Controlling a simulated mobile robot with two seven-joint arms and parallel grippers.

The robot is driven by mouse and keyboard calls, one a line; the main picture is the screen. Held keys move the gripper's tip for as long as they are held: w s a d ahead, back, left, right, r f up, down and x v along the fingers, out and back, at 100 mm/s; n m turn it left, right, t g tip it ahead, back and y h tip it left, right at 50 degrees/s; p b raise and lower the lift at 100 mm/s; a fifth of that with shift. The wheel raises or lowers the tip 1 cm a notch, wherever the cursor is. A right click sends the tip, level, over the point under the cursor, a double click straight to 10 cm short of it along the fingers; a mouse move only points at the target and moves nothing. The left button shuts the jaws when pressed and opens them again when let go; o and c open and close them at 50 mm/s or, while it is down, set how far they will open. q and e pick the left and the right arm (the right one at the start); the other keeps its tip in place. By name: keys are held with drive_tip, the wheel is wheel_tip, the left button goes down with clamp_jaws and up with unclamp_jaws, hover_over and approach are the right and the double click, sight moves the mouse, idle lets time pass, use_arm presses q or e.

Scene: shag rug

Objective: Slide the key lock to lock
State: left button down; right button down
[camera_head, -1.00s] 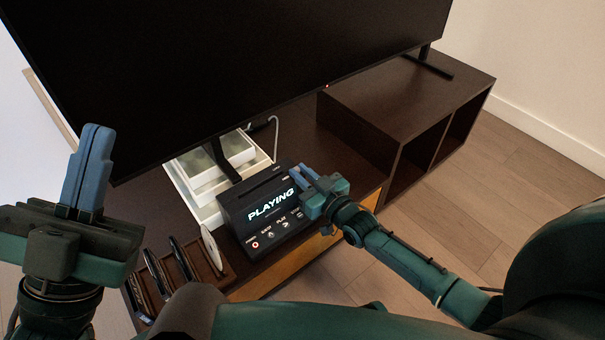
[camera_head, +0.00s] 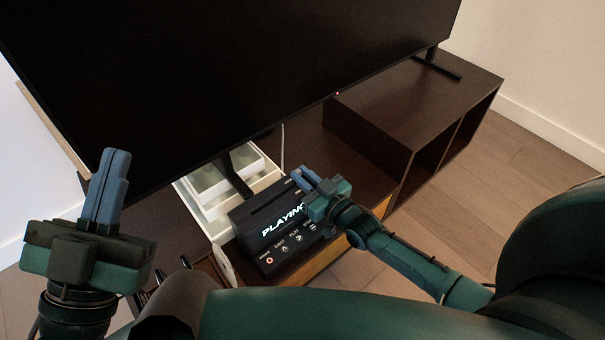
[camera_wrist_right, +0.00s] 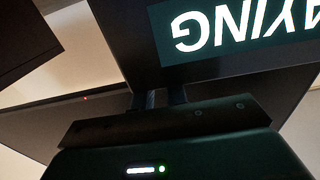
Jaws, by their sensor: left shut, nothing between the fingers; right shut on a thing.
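The black disc player (camera_head: 288,232) stands on the dark wood cabinet, its lit screen reading "PLAYING" with the last letter covered. The screen also shows upside down in the right wrist view (camera_wrist_right: 225,32). My right gripper (camera_head: 306,179) is at the player's upper right corner, shut on a small part there, apparently the key lock. The fingers hide that part, so its position cannot be told. In the right wrist view the fingers (camera_wrist_right: 160,98) reach to the player's edge. My left gripper (camera_head: 108,185) is shut and empty, raised at the left, away from the player.
A large black television (camera_head: 220,80) stands close behind the player. White trays (camera_head: 207,198) are stacked behind it on the left. A white disc (camera_head: 222,264) stands upright near its front left. An open-fronted dark shelf box (camera_head: 415,110) is at the right. A white cable rises behind the player.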

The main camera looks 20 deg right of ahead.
use_arm(q)
drive_tip(key=shift+r, duration=0.1)
use_arm(e)
drive_tip(key=c, duration=1.4)
unclamp_jaws()
use_arm(q)
drive_tip(key=shift+s+r, duration=0.1)
use_arm(e)
drive_tip(key=shift+o, duration=0.2)
use_arm(q)
drive_tip(key=shift+r, duration=0.1)
use_arm(e)
drive_tip(key=shift+s, duration=0.1)
